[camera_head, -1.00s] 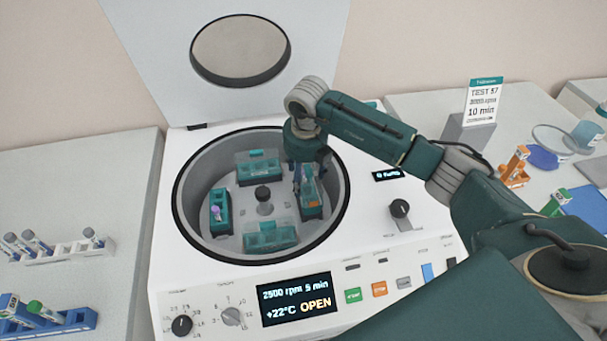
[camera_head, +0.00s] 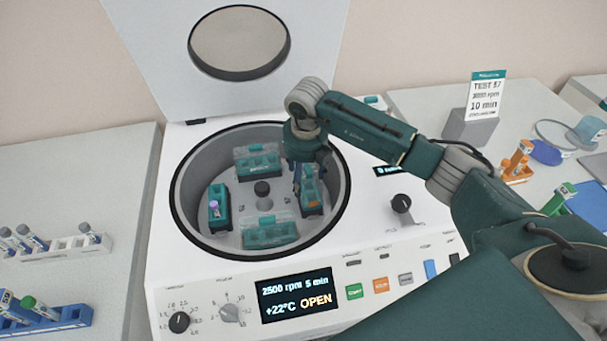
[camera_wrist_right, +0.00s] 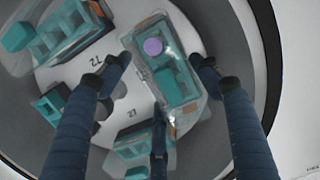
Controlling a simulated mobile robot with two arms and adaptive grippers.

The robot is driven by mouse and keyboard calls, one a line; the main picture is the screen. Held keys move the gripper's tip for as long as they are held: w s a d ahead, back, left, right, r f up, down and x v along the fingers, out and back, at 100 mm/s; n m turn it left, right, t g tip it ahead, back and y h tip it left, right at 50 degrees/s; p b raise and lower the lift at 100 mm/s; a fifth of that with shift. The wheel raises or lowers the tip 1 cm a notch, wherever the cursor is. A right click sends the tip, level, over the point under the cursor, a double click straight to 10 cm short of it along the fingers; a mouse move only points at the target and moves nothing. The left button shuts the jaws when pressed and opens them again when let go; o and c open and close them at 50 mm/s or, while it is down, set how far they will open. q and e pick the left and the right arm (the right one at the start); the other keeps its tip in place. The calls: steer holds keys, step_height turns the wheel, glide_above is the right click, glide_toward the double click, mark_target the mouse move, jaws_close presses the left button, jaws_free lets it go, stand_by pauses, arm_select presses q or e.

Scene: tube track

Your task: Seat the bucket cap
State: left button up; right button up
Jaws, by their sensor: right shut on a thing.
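The open centrifuge bowl (camera_head: 188,190) holds several teal buckets around a central hub (camera_head: 262,188). My right gripper (camera_head: 305,178) reaches down over the right-hand bucket (camera_head: 313,208). In the right wrist view, the gripper (camera_wrist_right: 158,72) has its fingers on both sides of a clear bucket cap (camera_wrist_right: 178,108) and is shut on it. A purple tube top (camera_wrist_right: 153,46) shows at that bucket. I cannot tell whether the cap rests fully on the bucket. The left bucket (camera_head: 219,213) also shows a purple tube top. My left gripper is not in view.
The raised lid (camera_head: 239,43) stands open behind the bowl. The bowl wall is close on the gripper's right. The display (camera_head: 297,294) reads OPEN. Tube racks (camera_head: 62,250) stand at left. A sign (camera_head: 487,92) and coloured racks (camera_head: 516,170) stand at right.

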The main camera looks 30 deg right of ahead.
steer(key=shift+f, duration=0.3)
steer(key=o, duration=1.2)
steer(key=shift+r, duration=0.1)
step_height(320, 180, up, 12)
steer(key=s, duration=0.1)
steer(key=shift+s+a, duration=0.25)
steer(key=shift+s, duration=0.1)
steer(key=shift+f, duration=0.2)
